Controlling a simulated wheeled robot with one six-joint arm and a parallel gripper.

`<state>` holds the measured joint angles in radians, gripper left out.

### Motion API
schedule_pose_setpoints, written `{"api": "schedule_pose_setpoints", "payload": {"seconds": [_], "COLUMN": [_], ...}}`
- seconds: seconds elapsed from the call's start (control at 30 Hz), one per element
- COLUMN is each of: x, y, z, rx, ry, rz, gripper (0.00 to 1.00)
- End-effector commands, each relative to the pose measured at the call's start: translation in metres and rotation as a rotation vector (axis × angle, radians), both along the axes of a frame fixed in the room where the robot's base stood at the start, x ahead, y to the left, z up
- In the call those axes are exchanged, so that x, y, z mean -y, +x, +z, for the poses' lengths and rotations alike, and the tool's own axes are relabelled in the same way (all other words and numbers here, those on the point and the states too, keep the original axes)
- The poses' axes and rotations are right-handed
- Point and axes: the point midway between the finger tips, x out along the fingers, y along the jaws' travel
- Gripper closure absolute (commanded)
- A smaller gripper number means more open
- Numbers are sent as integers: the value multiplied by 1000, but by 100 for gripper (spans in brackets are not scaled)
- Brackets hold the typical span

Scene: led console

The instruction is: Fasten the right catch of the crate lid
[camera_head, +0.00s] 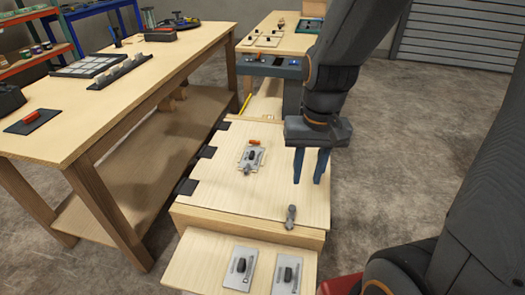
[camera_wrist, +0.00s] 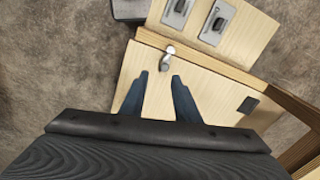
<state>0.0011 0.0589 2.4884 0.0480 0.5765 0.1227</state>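The crate lid (camera_head: 225,195) is a pale wooden panel lying flat on the crate (camera_head: 245,224), and it also shows in the wrist view (camera_wrist: 208,92). A small grey metal catch (camera_head: 291,217) sits at the lid's front edge, towards the right; it shows in the wrist view (camera_wrist: 167,56) too. Whether it is fastened I cannot tell. My gripper (camera_head: 309,183) is open and empty, pointing down above the lid's right side. In the wrist view its fingertips (camera_wrist: 160,78) stand apart, just short of the catch, not visibly touching it.
Dark hinge-like blocks (camera_head: 207,152) line the lid's left edge. A grey plate with a black knob (camera_head: 250,157) lies mid-lid near a red piece (camera_head: 254,142). A lower board with two latch plates (camera_head: 240,268) stands in front. A long workbench (camera_head: 110,110) is at left.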

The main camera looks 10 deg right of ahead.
Motion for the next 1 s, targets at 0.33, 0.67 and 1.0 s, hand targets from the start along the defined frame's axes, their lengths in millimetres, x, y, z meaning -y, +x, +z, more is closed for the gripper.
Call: {"api": "schedule_pose_setpoints", "payload": {"seconds": [0.33,0.67,1.0], "x": [-16,-25,-34], "y": [197,326,344], "z": [-39,-74,-97], "rx": [-68,-226,-260], "ry": [199,369,390], "rz": [-982,-1671,-1766], "gripper": [71,71,71]}}
